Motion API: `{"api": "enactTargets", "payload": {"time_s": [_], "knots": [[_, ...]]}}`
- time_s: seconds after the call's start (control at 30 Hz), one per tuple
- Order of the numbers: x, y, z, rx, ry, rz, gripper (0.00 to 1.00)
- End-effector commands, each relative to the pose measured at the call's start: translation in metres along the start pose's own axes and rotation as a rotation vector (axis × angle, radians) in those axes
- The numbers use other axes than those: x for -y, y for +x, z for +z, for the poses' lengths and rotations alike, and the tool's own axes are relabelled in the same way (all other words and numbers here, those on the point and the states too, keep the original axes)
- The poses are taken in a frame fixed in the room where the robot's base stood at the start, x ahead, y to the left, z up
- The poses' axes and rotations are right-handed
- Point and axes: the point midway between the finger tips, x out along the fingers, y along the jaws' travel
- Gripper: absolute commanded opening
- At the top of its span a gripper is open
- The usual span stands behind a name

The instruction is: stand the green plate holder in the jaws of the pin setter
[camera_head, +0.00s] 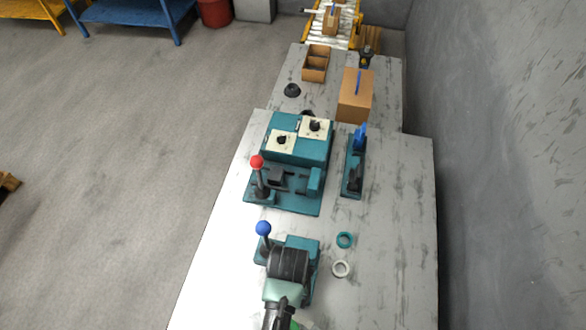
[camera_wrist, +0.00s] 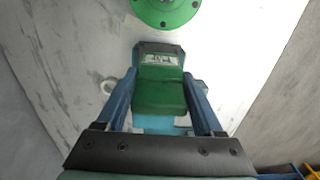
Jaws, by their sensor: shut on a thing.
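My gripper (camera_wrist: 161,78) is shut on the green plate holder (camera_wrist: 160,95), a green block between its two blue fingers in the wrist view. Teal surface shows beyond the holder, towards the gripper's base. In the head view my wrist hides the fingers and the holder. It hangs over a teal device with a blue-knobbed lever (camera_head: 263,228), probably the pin setter; its jaws are hidden. I cannot tell whether the holder touches it. A green round flange with bolt holes (camera_wrist: 165,8) lies near the top edge of the wrist view.
A teal ring (camera_head: 344,240) and a white ring (camera_head: 341,269) lie right of my wrist. Beyond stand a teal machine with a red-knobbed lever (camera_head: 257,162) and a narrow teal press (camera_head: 353,172). The table's right strip is mostly clear beside the wall.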

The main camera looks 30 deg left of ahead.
Motion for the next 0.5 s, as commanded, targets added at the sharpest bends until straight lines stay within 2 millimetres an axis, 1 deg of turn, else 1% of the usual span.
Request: {"api": "enactTargets", "payload": {"time_s": [0.5], "knots": [[-0.001,0.036,0.000,0.001,0.001,0.000,0.03]]}}
